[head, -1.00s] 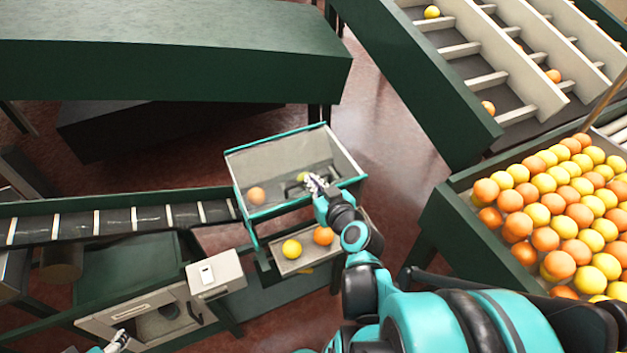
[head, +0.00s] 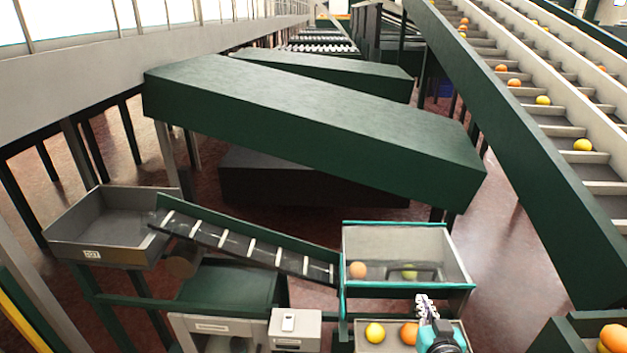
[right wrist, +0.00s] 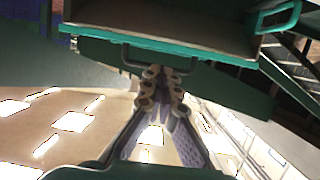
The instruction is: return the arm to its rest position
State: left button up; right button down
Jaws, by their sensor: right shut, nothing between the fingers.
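My right gripper (head: 425,302) is at the bottom right of the head view, in front of the upper teal-rimmed bin (head: 465,272) and over the lower tray. It is shut and empty. In the right wrist view its fingers (right wrist: 162,78) come together just below the bin's teal front rim (right wrist: 160,43). The bin holds an orange fruit (head: 358,270) and a yellow-green fruit (head: 410,272). My left gripper is out of view.
The lower tray (head: 342,333) holds a yellow fruit (head: 375,333) and an orange fruit (head: 409,334). A slatted conveyor (head: 245,247) leads to the bin from the left. A grey tray (head: 110,240) stands at far left. A fruit crate edge (head: 562,340) shows bottom right.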

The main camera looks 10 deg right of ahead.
jog(key=w+a+f+n+g+y, duration=0.15)
jog(key=a+y, duration=0.25)
jog(key=a, duration=0.5)
jog(key=s+a+n+g, duration=0.2)
jog(key=s+a+g, duration=0.3)
jog(key=s+a, duration=0.3)
jog(key=a, duration=0.2)
jog(key=shift+a+y, duration=0.3)
jog(key=shift+y, duration=0.1)
